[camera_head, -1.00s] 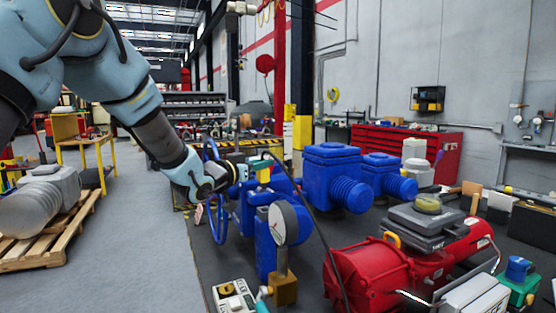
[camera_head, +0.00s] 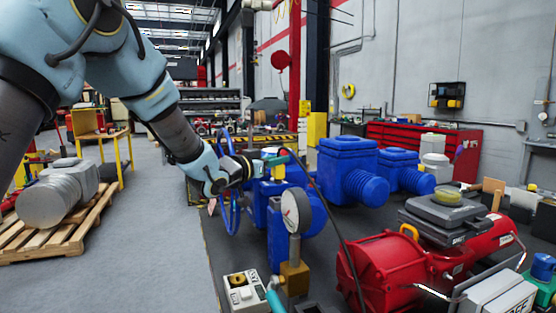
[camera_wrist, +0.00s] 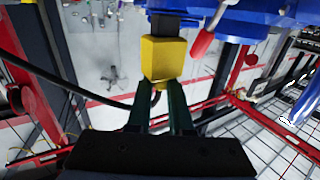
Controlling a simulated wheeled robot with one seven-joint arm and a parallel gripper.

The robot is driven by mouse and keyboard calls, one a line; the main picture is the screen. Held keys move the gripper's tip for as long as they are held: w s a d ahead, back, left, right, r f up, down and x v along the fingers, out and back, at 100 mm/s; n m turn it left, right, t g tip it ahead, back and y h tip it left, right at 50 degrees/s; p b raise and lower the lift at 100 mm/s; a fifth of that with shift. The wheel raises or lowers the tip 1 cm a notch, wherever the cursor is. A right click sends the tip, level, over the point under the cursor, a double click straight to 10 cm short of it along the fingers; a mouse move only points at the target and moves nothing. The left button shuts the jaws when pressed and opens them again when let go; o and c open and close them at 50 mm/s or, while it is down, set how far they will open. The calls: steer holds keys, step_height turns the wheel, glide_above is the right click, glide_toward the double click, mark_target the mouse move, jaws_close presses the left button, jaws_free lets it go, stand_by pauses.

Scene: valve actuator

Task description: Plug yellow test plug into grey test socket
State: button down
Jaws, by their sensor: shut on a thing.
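The yellow test plug (camera_wrist: 163,57) is a block at the tips of my gripper (camera_wrist: 160,108) in the wrist view. The dark green fingers are shut on its near end, and a black cable runs off to the left. A dark grey block (camera_wrist: 165,24) meets the plug's far end, under a blue body. I cannot tell whether it is the grey test socket or whether the plug sits in it. In the head view my gripper (camera_head: 272,155) is at the top of the blue valve actuator, with the yellow plug (camera_head: 278,171) just below the fingers.
A pressure gauge (camera_head: 295,211) stands close in front of the blue actuator, and a blue handwheel (camera_head: 230,190) is at its left. A red actuator (camera_head: 385,262) is at the right. A button box (camera_head: 243,288) lies in front. The black cable (camera_head: 338,240) hangs over the bench.

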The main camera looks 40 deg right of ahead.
mark_target(276, 182)
steer(key=shift+f+b, duration=1.15)
steer(key=shift+f, duration=0.6)
steer(key=shift+f+b, duration=1.45)
steer(key=shift+b, duration=0.45)
stand_by(0.5)
steer(key=c, duration=0.7)
jaws_free()
steer(key=shift+c, duration=0.2)
steer(key=shift+a, duration=0.1)
steer(key=s+a+b, duration=0.1)
steer(key=a+b, duration=0.1)
steer(key=a, duration=0.8)
steer(key=shift+s+a+b, duration=0.2)
steer(key=shift+a+b, duration=0.1)
steer(key=shift+b, duration=0.05)
